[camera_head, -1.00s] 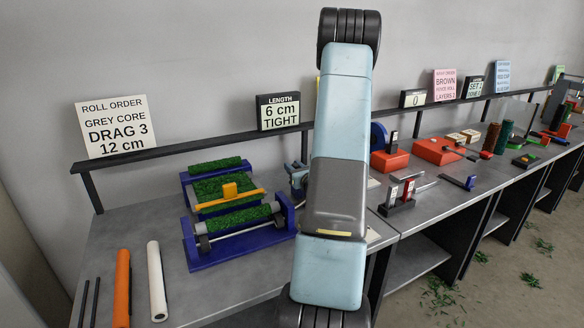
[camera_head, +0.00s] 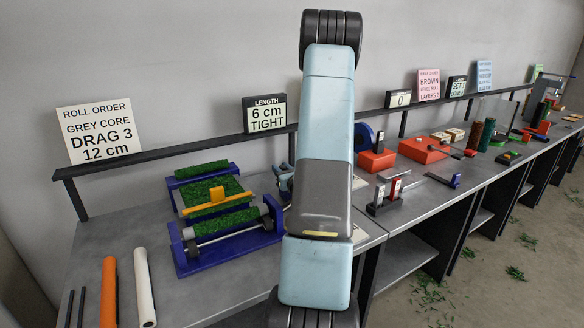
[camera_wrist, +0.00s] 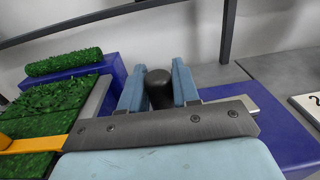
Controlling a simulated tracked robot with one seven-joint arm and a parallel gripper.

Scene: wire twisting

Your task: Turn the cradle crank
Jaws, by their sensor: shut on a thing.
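The blue cradle (camera_head: 190,266) stands on the bench at left in the head view, with green turf-like pads and a yellow bar (camera_head: 199,200) across it. My gripper (camera_wrist: 158,88) is at the cradle's right side, with its two light blue fingers either side of a black upright knob (camera_wrist: 158,86), the crank's handle, and is shut on it. In the head view my gripper (camera_head: 285,178) shows only in part, beside my arm. My arm hides the rest of the crank there. The cradle's blue base (camera_wrist: 285,140) also shows in the wrist view.
An orange roll (camera_head: 108,290) and a white roll (camera_head: 145,287) lie in front of the cradle. Signs reading "DRAG 3 12 cm" (camera_head: 98,132) and "6 cm TIGHT" (camera_head: 265,114) stand on the rail behind. Red blocks (camera_head: 376,160) and other tools fill the bench to the right.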

